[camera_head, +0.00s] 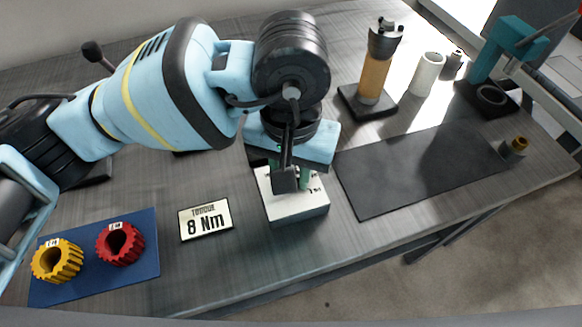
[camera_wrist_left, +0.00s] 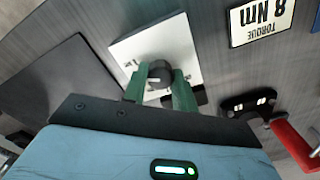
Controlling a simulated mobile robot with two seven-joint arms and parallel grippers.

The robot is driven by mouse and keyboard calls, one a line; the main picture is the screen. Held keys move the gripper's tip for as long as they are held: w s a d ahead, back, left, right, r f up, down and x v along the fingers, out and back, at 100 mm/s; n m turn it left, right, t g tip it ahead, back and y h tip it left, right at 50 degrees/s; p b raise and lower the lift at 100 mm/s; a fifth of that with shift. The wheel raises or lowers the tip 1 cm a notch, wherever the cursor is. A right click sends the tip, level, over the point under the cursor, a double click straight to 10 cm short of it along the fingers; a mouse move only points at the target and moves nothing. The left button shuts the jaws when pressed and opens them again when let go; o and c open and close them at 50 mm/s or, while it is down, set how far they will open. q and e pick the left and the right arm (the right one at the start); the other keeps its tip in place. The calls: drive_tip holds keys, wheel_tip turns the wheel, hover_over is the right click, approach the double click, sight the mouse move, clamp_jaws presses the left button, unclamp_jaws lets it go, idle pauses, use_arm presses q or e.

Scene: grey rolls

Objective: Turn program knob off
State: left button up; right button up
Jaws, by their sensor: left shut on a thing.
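A white box (camera_head: 297,207) stands on the grey table and has a dark round knob on its face. The knob (camera_wrist_left: 160,72) shows in the left wrist view, with small printed marks near it on the box (camera_wrist_left: 182,45). My left gripper (camera_wrist_left: 160,84) has its green fingers on either side of the knob and is shut on it. In the head view my left arm comes in from the upper left, and the gripper (camera_head: 305,180) hides the knob and much of the box top. The knob's pointing direction cannot be told. My right gripper is not in view.
A torque sign reading 8 Nm (camera_head: 206,220) lies left of the box. A blue mat (camera_head: 140,285) holds a yellow gear (camera_head: 57,261) and a red gear (camera_head: 120,244). A dark mat (camera_head: 420,170) lies to the right. An orange-brown grinder-like cylinder (camera_head: 376,75) stands behind.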

use_arm(q)
drive_tip(key=shift+n, duration=0.7)
drive_tip(key=n+b, duration=0.1)
drive_tip(key=n, duration=0.2)
drive_tip(key=shift+n, duration=0.3)
drive_tip(key=n, duration=1.1)
drive_tip(key=shift+r+n, duration=0.1)
drive_tip(key=shift+n, duration=0.3)
drive_tip(key=n+p, duration=0.1)
drive_tip(key=n, duration=0.3)
drive_tip(key=shift+a, duration=0.1)
drive_tip(key=shift+n, duration=1)
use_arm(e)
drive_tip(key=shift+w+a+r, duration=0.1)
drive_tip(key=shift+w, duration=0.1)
use_arm(q)
drive_tip(key=o, duration=1)
drive_tip(key=shift+c, duration=0.2)
